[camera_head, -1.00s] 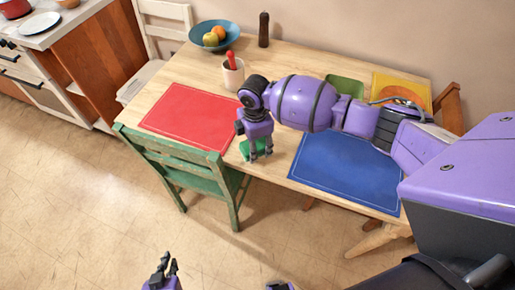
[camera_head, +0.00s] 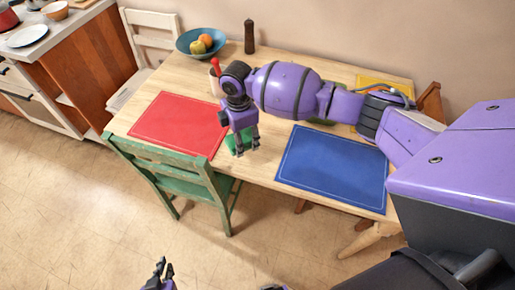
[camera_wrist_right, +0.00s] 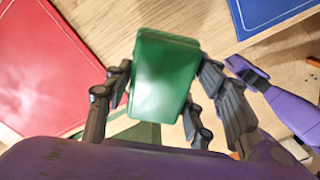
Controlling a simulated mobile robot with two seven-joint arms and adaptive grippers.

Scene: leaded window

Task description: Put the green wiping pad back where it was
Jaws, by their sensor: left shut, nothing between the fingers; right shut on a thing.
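The green wiping pad (camera_head: 233,138) is in my right gripper (camera_head: 241,152), over the wooden table between the red mat and the blue mat. In the right wrist view the pad (camera_wrist_right: 163,75) sits between the dark fingers, its broad green face toward the camera. My right gripper is shut on it. I cannot tell whether the pad touches the table. My left gripper (camera_head: 163,272) is shut and empty at the bottom of the head view, over the floor in front of the table.
The wooden table (camera_head: 262,176) carries a red mat (camera_head: 178,124), a blue mat (camera_head: 333,168), a yellow mat (camera_head: 370,84) partly hidden by my arm, a cup (camera_head: 214,86) with a red-handled tool, a fruit bowl (camera_head: 188,48) and a dark mill (camera_head: 249,36). A green chair (camera_head: 165,163) stands at the front.

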